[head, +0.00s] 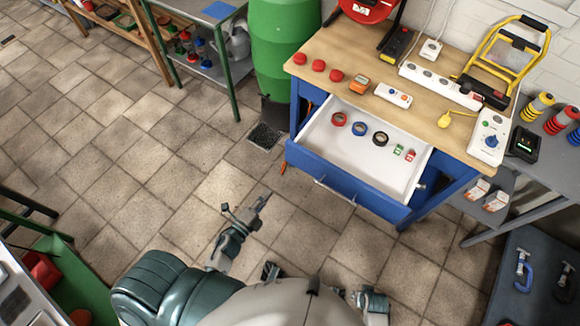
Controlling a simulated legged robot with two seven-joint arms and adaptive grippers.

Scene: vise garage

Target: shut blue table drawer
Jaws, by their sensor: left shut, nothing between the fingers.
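The blue table (466,177) with a wooden top stands at the right of the head view. Its blue drawer (350,184) is pulled out towards me. The white inside shows, with several tape rolls (360,128) and small green-and-red items (404,153) in it. A metal handle (334,190) is on the drawer front. My left gripper (262,201) is shut and empty, over the floor to the left of the drawer front and apart from it. Part of my right arm (372,300) shows at the bottom; its fingers are not clearly visible.
A green barrel (284,50) stands left of the table. A power strip (440,84), red knobs (318,65) and a yellow frame (508,52) are on the tabletop. A grey shelf (545,155) stands at right. Tiled floor in front of the drawer is clear.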

